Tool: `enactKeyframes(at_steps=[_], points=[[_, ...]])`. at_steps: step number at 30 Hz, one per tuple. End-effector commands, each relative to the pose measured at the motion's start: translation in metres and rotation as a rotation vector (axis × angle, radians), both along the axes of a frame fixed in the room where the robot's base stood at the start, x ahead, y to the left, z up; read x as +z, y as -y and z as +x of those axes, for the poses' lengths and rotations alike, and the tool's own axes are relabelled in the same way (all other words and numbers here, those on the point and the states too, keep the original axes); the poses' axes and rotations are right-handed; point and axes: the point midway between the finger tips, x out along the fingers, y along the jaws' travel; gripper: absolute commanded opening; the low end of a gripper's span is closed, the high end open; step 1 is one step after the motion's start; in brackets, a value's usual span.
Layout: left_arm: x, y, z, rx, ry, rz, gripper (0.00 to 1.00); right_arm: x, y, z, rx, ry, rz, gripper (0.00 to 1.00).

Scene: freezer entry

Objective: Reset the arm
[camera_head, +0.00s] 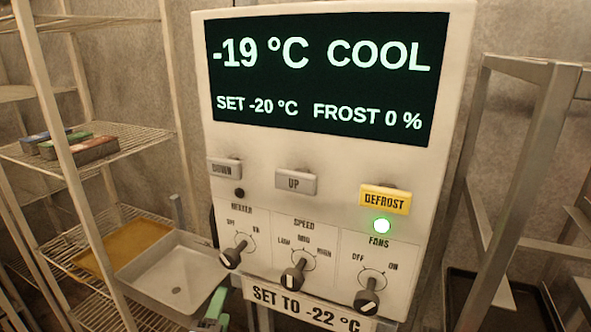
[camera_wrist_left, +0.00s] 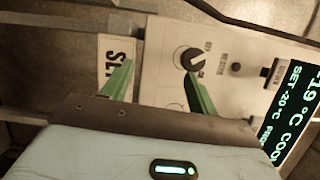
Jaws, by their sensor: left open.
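The control panel (camera_head: 335,170) stands upright in the middle of the head view. Its display (camera_head: 325,75) reads -19 °C, COOL, SET -20 °C, FROST 0 %. My left gripper (camera_head: 216,310) shows only as green finger parts at the bottom edge, below the panel's lower left corner. In the left wrist view my left gripper (camera_wrist_left: 158,70) is open and empty, its green fingers apart in front of the panel. The heater knob (camera_head: 236,252) is near it and also shows in the wrist view (camera_wrist_left: 190,60). My right gripper is not in view.
The panel has DOWN (camera_head: 225,169), UP (camera_head: 296,182) and yellow DEFROST (camera_head: 384,199) buttons, with a lit green lamp (camera_head: 382,226). A SET TO -22 °C label (camera_head: 307,306) hangs below. Wire shelving (camera_head: 120,140) stands left, a metal rack (camera_head: 515,150) right.

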Motion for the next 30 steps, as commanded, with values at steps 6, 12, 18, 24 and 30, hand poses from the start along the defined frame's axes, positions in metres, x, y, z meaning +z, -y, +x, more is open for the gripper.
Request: enactKeyframes(at_steps=[6, 12, 18, 24, 30], points=[[-0.131, -0.008, -0.059, 0.009, -0.313, -0.485, 0.59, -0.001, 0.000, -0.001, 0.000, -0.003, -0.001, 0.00], [-0.229, -0.021, -0.144, 0.162, -0.559, -0.967, 0.59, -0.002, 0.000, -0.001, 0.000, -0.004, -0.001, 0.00], [-0.285, -0.035, -0.224, 0.376, -0.693, -1.339, 0.59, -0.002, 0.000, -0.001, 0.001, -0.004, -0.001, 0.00], [-0.303, -0.042, -0.258, 0.486, -0.725, -1.491, 0.59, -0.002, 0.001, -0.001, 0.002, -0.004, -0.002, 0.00], [-0.304, -0.042, -0.259, 0.493, -0.725, -1.503, 0.59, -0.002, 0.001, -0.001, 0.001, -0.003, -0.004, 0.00]])
